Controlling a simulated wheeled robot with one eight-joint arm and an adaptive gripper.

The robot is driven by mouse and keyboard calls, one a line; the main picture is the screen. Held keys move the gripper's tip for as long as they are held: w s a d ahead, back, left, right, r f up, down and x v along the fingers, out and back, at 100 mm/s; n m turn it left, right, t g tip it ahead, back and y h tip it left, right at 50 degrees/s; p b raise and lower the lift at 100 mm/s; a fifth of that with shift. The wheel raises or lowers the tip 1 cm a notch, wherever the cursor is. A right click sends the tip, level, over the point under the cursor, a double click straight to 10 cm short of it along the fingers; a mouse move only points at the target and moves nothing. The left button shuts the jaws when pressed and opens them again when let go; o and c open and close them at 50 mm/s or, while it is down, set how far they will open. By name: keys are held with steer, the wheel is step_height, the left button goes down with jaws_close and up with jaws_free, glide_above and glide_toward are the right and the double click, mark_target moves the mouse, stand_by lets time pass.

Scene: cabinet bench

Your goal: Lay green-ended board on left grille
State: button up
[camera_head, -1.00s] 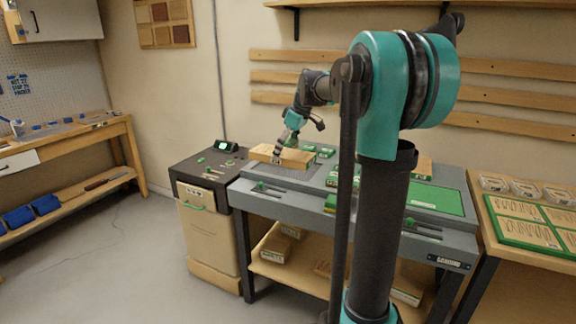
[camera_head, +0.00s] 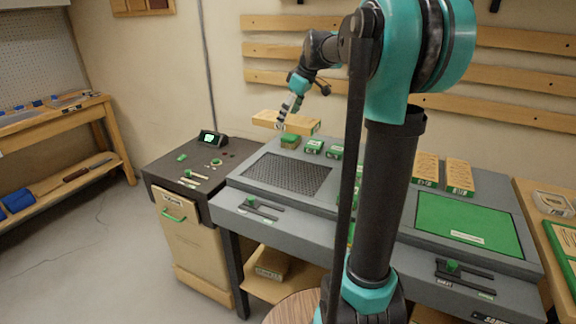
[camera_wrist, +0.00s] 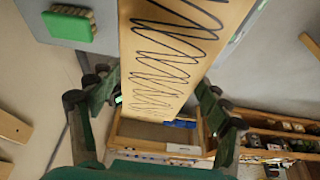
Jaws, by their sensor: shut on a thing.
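My gripper (camera_head: 281,121) is shut on a pale wooden board (camera_head: 302,125) and holds it above the back edge of the bench. In the wrist view the board (camera_wrist: 168,55) runs between the fingers (camera_wrist: 155,95), its face marked with dark wavy lines. I cannot make out a green end on it. The left grille (camera_head: 287,173), a dark mesh plate set in the grey bench, is bare and lies nearer than the board. Two other boards with green ends (camera_head: 427,168) (camera_head: 459,176) stand at the back right.
Green-topped blocks (camera_head: 313,148) sit behind the grille, one just below the held board. A green pad (camera_head: 466,223) lies right of my arm. Green-knobbed sliders (camera_head: 251,203) line the front. A dark-topped cabinet (camera_head: 173,168) with a small display (camera_head: 210,137) adjoins the left.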

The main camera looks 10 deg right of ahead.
steer(key=shift+w+d+f, duration=0.1)
steer(key=shift+w+f, duration=0.05)
steer(key=shift+w, duration=0.2)
step_height(320, 180, down, 20)
steer(key=shift+r, duration=0.15)
steer(key=o, duration=1.4)
steer(key=v, duration=1.2)
steer(key=shift+w+r, duration=0.1)
